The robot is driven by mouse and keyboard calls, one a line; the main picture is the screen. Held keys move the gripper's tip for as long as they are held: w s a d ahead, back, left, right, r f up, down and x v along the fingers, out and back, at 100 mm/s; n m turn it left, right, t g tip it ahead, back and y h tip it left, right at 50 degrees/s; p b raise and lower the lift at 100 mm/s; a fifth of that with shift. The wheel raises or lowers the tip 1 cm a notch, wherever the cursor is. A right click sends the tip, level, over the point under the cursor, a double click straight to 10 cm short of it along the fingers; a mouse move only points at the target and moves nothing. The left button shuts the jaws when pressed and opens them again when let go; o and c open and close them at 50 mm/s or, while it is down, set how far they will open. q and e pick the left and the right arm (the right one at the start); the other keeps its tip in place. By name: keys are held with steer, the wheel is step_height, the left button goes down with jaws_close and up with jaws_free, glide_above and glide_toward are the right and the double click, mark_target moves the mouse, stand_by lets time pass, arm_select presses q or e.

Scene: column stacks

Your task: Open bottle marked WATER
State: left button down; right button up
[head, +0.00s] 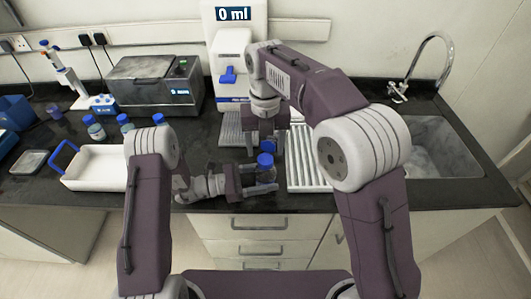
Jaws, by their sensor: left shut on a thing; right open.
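A small clear bottle (265,172) with a blue cap (265,159) is near the counter's front edge, in the middle of the head view. No marking can be read on it. My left gripper (262,180) comes in from the left and is shut on the bottle's body. My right gripper (266,148) points down from above, open, with its fingers around or just above the cap. I cannot tell whether they touch it. Several other blue-capped bottles (96,130) stand at the left back; their labels are not readable.
A white tray (95,183) with a blue handle lies at left. A white ribbed rack (311,178) is close to the right of the bottle. Behind stand a dispenser (234,48) reading "0 ml" and a grey bench device (155,82). A sink (435,150) is at right.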

mark_target(266, 159)
steer(key=m, duration=1)
steer(key=shift+s+d+r, duration=0.1)
steer(key=shift+s+r, duration=0.05)
steer(key=shift+s, duration=0.05)
steer(key=m, duration=0.6)
steer(key=shift+r+m, duration=0.15)
steer(key=shift+m, duration=0.25)
steer(key=m, duration=0.3)
steer(key=shift+r, duration=0.15)
steer(key=m, duration=0.6)
steer(key=shift+r+m, duration=0.25)
steer(key=shift+m, duration=0.05)
steer(key=m, duration=0.3)
steer(key=shift+r+m, duration=0.15)
steer(key=shift+m, duration=0.15)
steer(key=m, duration=0.3)
steer(key=shift+r, duration=0.15)
steer(key=m, duration=0.5)
steer(key=shift+r, duration=0.3)
steer(key=m, duration=0.3)
steer(key=shift+r, duration=0.25)
steer(key=shift+w+r, duration=0.25)
step_height(266, 159, down, 8)
steer(key=shift+f, duration=0.1)
jaws_close()
steer(key=n, duration=0.4)
steer(key=shift+n, duration=0.4)
steer(key=n, duration=0.7)
steer(key=shift+n, duration=0.4)
